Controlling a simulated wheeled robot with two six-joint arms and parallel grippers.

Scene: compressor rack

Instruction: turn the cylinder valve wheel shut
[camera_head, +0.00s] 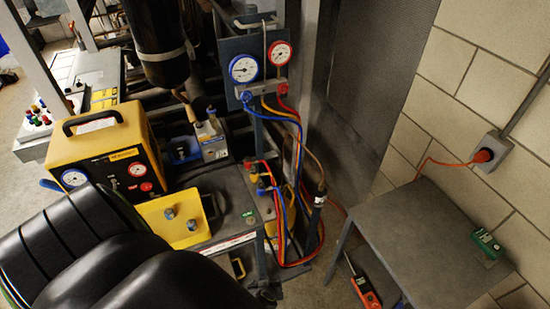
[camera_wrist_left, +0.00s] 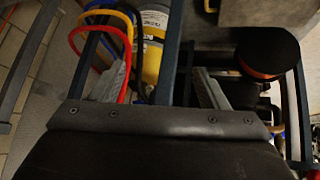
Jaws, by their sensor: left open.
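My left gripper (camera_wrist_left: 160,88) shows in the left wrist view, its two grey fingers spread apart with nothing held between them. A yellow cylinder (camera_wrist_left: 152,58) with a pale label lies beyond the fingers, apart from them as far as I can tell. No valve wheel can be made out clearly on it. In the head view my black left arm fills the lower left, and its fingers cannot be seen. Small yellow parts (camera_head: 270,229) show low beside the hoses there; I cannot tell whether they belong to the cylinder. My right gripper is in neither view.
Red, blue and yellow hoses (camera_head: 286,204) hang from a two-gauge manifold (camera_head: 261,68). A yellow machine (camera_head: 106,150) stands at left, a grey bench (camera_head: 425,235) at right. A dark round object with an orange band (camera_wrist_left: 268,55) is right of my fingers.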

